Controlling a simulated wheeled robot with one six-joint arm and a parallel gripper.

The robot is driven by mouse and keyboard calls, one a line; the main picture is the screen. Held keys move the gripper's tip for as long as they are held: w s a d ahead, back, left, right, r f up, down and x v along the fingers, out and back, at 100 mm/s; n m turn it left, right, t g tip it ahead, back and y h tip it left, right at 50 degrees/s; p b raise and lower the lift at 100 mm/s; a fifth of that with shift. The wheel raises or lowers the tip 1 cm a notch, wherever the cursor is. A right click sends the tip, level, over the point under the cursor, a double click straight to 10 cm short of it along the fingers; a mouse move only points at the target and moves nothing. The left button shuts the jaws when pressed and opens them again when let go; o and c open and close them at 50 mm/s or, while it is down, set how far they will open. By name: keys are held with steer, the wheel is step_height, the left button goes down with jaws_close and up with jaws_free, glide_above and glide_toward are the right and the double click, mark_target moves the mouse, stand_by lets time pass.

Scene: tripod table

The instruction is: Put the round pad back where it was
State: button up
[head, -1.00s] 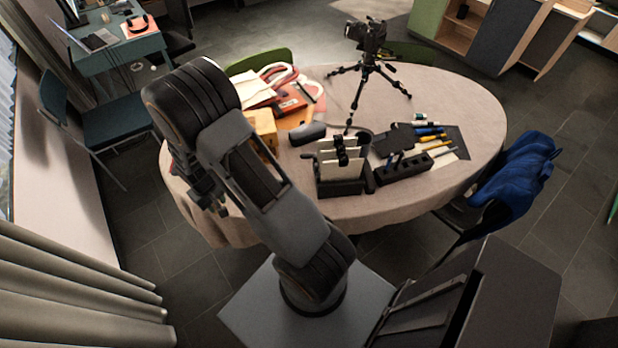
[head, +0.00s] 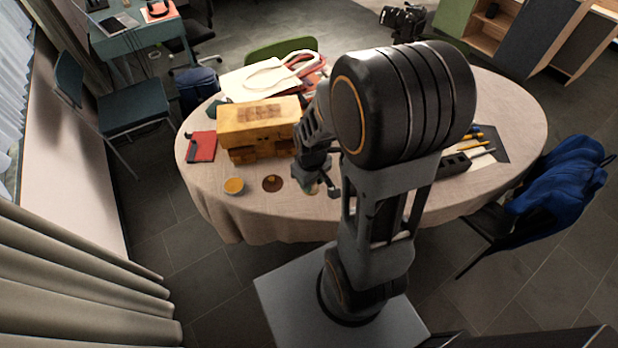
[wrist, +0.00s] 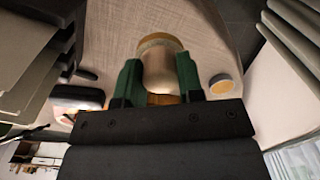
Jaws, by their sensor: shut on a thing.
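My gripper (head: 314,188) is low near the front edge of the round table (head: 215,212), partly behind my arm. In the wrist view its green fingers (wrist: 160,85) are shut on a pale beige rounded thing (wrist: 158,68) with a wider, tan-rimmed end. I cannot tell whether this is the round pad, or whether it touches the table. A flat brown round disc (head: 272,183) with a small yellow spot lies on the cloth just left of my gripper. A small round orange-topped pot (head: 233,186) stands further left; it also shows in the wrist view (wrist: 222,86).
A yellow wooden box (head: 258,125) stands behind the disc and pot, with a red-and-black flat item (head: 201,147) left of it. Pencils (head: 478,150) lie on the right. A blue jacket (head: 570,185) hangs on a chair. The cloth at front left is clear.

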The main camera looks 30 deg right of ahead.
steer(key=w+d+f, duration=0.1)
steer(key=w+f, duration=0.2)
steer(key=w+d+f+p, duration=0.1)
steer(key=w+d+f, duration=0.1)
steer(key=w, duration=0.2)
steer(key=w+d+f, duration=0.2)
steer(key=w+f, duration=0.1)
steer(key=w, duration=0.1)
steer(key=shift+w+f+p, duration=0.25)
steer(key=shift+f+p, duration=0.1)
steer(key=shift+w+f, duration=0.2)
steer(key=shift+f, duration=0.1)
steer(key=f, duration=0.1)
steer(key=f+p, duration=0.1)
steer(key=shift+w+d+f, duration=0.15)
steer(key=shift+w+f, duration=0.05)
steer(key=shift+f, duration=0.55)
steer(key=shift+f, duration=0.15)
steer(key=o, duration=0.8)
